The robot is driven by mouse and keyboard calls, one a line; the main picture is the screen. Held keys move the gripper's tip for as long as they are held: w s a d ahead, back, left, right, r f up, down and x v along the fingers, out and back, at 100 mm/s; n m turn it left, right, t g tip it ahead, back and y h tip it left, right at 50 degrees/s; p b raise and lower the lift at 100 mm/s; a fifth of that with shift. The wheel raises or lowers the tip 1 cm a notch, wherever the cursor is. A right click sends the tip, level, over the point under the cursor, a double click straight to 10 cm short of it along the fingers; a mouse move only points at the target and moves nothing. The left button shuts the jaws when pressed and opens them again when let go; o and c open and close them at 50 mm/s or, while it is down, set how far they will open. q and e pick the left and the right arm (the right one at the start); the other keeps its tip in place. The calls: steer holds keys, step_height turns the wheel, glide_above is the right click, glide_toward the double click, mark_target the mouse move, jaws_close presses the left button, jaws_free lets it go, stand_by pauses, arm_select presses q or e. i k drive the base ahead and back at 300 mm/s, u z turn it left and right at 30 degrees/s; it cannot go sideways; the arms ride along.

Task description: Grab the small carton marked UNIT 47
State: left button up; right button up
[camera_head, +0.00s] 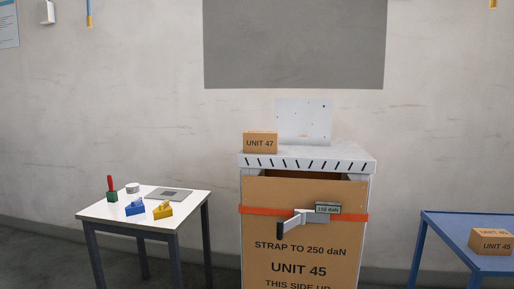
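The small carton marked UNIT 47 (260,143) is a brown box on the left part of the grey top of the dispenser frame (318,159). Its printed front faces me. Neither of my grippers shows in the head view, so I cannot see where they are relative to the carton.
A white table (115,212) at left bears tools and blocks.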

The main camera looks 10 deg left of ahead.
mark_target(255, 142)
steer(key=z, duration=0.5)
steer(key=i, duration=1.5)
steer(key=u, duration=0.9)
